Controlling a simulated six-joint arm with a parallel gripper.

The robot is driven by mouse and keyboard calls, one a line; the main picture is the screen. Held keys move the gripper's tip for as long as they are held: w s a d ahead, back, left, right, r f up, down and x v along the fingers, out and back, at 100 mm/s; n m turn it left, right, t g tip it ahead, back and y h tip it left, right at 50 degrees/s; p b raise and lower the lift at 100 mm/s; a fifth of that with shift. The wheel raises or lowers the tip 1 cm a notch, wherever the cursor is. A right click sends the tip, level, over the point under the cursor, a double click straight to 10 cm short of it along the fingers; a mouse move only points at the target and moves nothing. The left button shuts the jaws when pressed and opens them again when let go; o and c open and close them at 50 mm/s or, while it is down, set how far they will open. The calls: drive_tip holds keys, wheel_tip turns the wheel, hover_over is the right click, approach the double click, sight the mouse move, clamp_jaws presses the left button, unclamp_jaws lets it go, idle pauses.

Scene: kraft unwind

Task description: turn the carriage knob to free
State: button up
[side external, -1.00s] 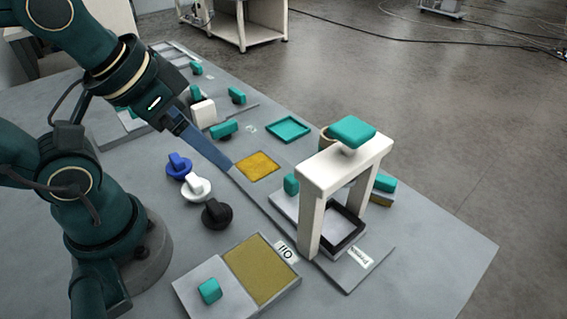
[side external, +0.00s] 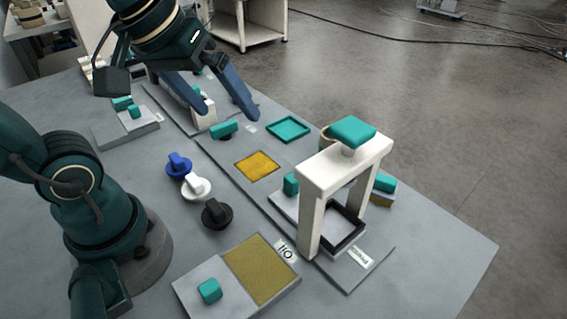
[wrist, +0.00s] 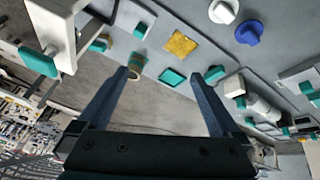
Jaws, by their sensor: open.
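A teal bar-shaped knob (side external: 223,129) sits beside a white block (side external: 204,115) on the grey rail plate; no marking on it can be read, so I cannot confirm it is the carriage knob. It also shows in the wrist view (wrist: 214,74), close to the right finger's tip. My gripper (side external: 230,119) is open and empty, its two blue fingers spread wide and pointing down near this knob. In the wrist view my gripper (wrist: 158,73) has nothing between its fingers; a teal tray lies beyond. One finger partly covers the white block in the side view.
Blue (side external: 178,165), white (side external: 196,187) and black (side external: 215,213) dials stand in a row. An amber pad (side external: 257,166) and the teal tray (side external: 288,129) lie nearby. A white press frame (side external: 310,210) with a teal top stands at the right.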

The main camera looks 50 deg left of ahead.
drive_tip(key=w+a+n+g, duration=0.2)
drive_tip(key=w+a+n, duration=0.3)
drive_tip(key=w, duration=0.1)
drive_tip(key=n+g, duration=0.3)
drive_tip(key=n, duration=0.4)
hover_over(223, 124)
wheel_tip(223, 124, down, 12)
drive_tip(key=shift+d+f, duration=0.1)
drive_tip(key=shift+f, duration=2.35)
drive_tip(key=c, duration=1.1)
